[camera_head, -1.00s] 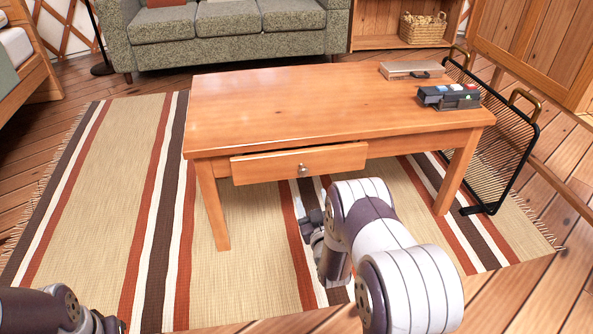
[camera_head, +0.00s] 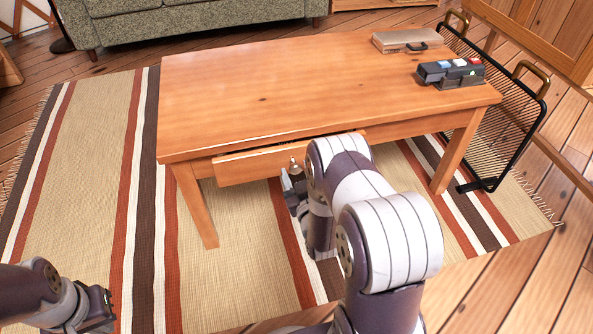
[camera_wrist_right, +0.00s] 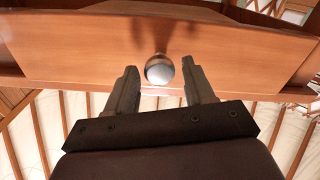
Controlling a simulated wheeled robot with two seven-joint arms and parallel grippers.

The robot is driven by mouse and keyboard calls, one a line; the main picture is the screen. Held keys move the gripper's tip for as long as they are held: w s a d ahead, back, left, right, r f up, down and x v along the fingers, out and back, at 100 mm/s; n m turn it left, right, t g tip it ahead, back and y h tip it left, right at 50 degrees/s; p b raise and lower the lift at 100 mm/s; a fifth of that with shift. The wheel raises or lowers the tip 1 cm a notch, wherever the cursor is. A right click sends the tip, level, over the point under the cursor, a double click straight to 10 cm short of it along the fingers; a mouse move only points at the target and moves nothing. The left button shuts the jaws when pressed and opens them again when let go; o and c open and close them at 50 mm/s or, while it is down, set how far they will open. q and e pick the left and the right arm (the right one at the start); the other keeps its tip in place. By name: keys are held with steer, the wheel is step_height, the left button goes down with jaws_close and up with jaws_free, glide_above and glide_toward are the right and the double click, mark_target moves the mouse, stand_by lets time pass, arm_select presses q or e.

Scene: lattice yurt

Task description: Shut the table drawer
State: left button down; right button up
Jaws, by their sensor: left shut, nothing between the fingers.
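The wooden table (camera_head: 300,85) has a drawer (camera_head: 242,165) whose front stands a little out from the table's front edge. Its round metal knob (camera_head: 293,163) is at the middle of the front. In the right wrist view the knob (camera_wrist_right: 160,69) sits between the spread fingertips of my right gripper (camera_wrist_right: 160,75), with space on both sides. In the head view my right gripper (camera_head: 289,183) is just below the knob, partly hidden by my arm. My left gripper (camera_head: 106,308) is shut and empty at the lower left, over the rug, away from the table.
A black wire rack (camera_head: 500,130) stands close to the table's right side. A striped rug (camera_head: 95,180) covers the floor. A sofa (camera_head: 190,20) is behind.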

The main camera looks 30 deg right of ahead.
mark_target(293, 160)
jaws_close()
steer(key=x, duration=0.3)
steer(key=shift+w+f+b, duration=0.1)
steer(key=shift+w+b, duration=0.2)
steer(key=shift+b, duration=0.1)
steer(key=shift+w+d, duration=0.1)
steer(key=shift+w, duration=0.2)
steer(key=shift+r, duration=0.2)
steer(key=shift+o, duration=0.4)
jaws_free()
steer(key=shift+o, duration=1.1)
steer(key=shift+w+f, duration=0.1)
steer(key=shift+w, duration=0.05)
